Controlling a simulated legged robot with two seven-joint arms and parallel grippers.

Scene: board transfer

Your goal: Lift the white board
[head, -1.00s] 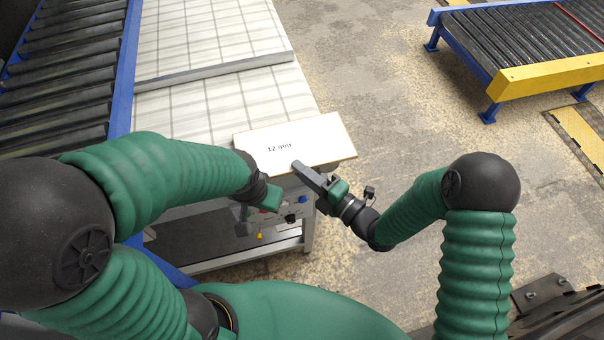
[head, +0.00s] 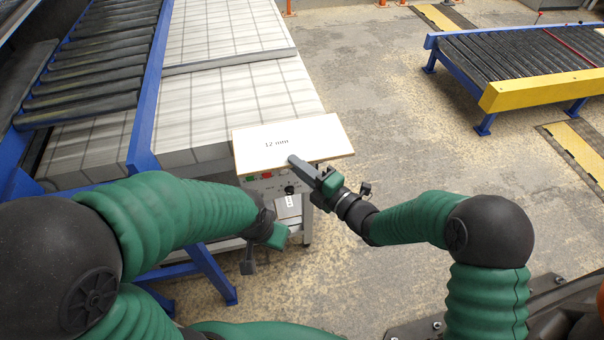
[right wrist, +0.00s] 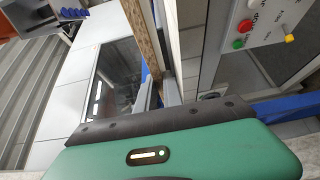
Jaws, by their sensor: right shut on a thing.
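The white board (head: 300,140), marked "12 mm", is a thin rectangle with a brown edge. In the head view it covers the near right corner of the checked stack. My right gripper (head: 296,163) is shut on its near edge. In the right wrist view the board's brown edge (right wrist: 143,38) runs down to the right gripper's fingers (right wrist: 160,92). My left gripper (head: 258,250) is lower and to the left, apart from the board. Whether its jaws are open is unclear.
The stack of checked white sheets (head: 230,95) stands behind the board, beside a blue-framed roller conveyor (head: 110,55). A control panel (right wrist: 270,20) with coloured buttons is below the board. Another roller conveyor (head: 520,60) with a yellow end is at the right. The floor between is clear.

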